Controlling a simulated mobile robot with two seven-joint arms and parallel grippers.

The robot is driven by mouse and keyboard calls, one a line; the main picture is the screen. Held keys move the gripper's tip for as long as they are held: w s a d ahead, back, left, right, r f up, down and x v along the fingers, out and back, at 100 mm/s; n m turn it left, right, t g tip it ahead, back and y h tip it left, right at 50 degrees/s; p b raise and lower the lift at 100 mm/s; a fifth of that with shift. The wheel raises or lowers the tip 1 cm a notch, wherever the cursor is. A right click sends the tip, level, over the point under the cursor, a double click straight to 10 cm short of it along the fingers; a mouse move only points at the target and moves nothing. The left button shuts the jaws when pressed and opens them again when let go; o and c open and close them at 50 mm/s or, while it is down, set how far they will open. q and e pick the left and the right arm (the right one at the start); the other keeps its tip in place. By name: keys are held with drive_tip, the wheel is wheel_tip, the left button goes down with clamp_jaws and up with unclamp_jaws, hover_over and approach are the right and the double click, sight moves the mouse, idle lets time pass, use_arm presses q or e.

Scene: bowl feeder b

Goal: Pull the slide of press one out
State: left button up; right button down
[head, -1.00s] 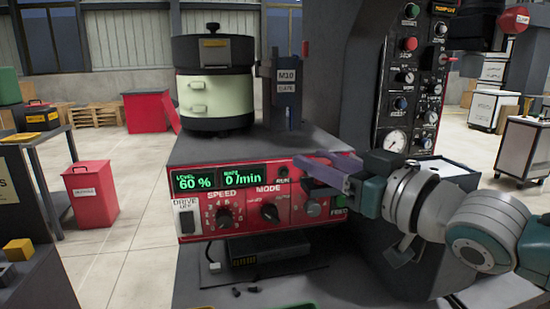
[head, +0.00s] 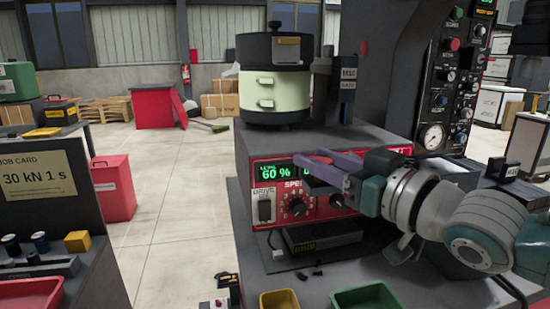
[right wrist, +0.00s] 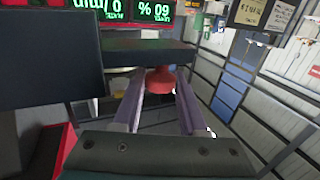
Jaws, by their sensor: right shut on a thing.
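My right gripper (head: 313,159) reaches in from the right in the head view, its purple fingers in front of the red feeder panel. In the right wrist view my right gripper (right wrist: 159,84) is shut on a red knob (right wrist: 159,80), which sits between the two fingers. A dark flat slab (right wrist: 150,55) lies right behind the knob; it looks like the slide of press one, but most of it is hidden. The dark press frame (head: 388,45) stands behind my right arm in the head view. My left gripper is not in view.
The feeder's red panel (head: 268,201) faces me, with a bowl (head: 272,93) on top. A yellow tray (head: 280,300) and a green tray (head: 366,298) are in front. A job card stand (head: 40,178) is at the left. The floor between is clear.

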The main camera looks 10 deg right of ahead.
drive_tip(key=shift+s+a, duration=0.1)
drive_tip(key=shift+a, duration=0.15)
drive_tip(key=c, duration=0.8)
unclamp_jaws()
drive_tip(key=shift+c, duration=0.2)
drive_tip(key=o, duration=0.4)
drive_tip(key=shift+s+d, duration=0.2)
drive_tip(key=shift+s, duration=0.15)
drive_tip(key=v, duration=0.9)
